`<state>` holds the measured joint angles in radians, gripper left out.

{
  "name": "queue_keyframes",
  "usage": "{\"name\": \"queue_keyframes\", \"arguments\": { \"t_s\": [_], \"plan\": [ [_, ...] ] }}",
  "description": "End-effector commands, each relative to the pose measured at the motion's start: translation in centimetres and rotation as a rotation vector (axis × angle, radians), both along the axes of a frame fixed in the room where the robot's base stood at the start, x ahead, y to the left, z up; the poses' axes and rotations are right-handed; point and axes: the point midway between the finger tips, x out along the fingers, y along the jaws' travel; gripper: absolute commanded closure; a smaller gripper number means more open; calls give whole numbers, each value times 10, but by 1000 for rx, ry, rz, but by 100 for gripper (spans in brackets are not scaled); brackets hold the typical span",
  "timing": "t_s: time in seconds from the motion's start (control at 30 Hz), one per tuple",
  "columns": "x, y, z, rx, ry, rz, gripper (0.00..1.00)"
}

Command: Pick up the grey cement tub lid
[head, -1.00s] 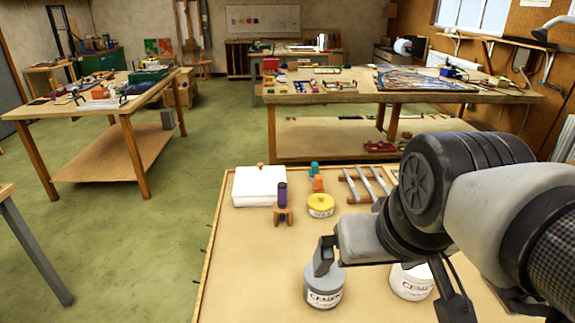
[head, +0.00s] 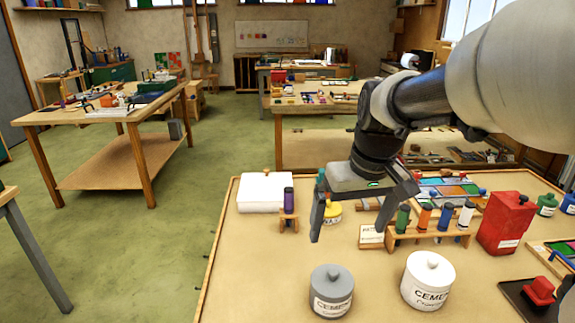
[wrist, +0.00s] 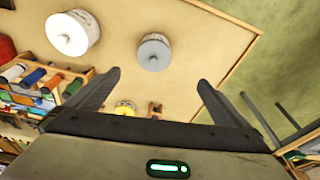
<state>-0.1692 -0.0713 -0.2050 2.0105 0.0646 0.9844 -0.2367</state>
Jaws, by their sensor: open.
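The grey cement tub (head: 331,298) stands on the near part of the bench, its grey lid (head: 332,279) with a small knob seated on top. In the wrist view the grey tub lid (wrist: 154,55) shows beyond the fingers, near the top middle. My gripper (head: 347,236) is open and empty, raised above the bench and behind the grey tub in the head view, clear of it. In the wrist view its two fingers (wrist: 155,88) are spread wide with nothing between them touching. A white cement tub (head: 427,284) with a white lid stands right of the grey one.
A rack of coloured bottles (head: 432,228), a red can (head: 507,222) and a yellow-lidded pot (head: 333,213) stand behind the tubs. A white box (head: 265,193) is at the back left. The bench (head: 250,275) is bare left of the grey tub.

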Motion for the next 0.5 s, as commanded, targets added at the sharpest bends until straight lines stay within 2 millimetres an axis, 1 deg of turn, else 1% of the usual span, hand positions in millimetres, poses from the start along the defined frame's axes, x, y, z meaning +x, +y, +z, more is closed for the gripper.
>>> {"name": "queue_keyframes", "arguments": {
  "t_s": [0.03, 0.1, 0.2, 0.37, 0.47, 0.5],
  "plan": [
    [14, 0, -18, -10, 25, 13, 0],
    [28, 0, -29, -21, 45, 29, 0],
    [40, -1, -40, -33, 63, 45, 0],
    [46, -1, -54, -38, 74, 52, 0],
    [48, 0, -72, -39, 77, 52, 0],
    [49, 0, -81, -38, 76, 52, 0]
  ]
}}
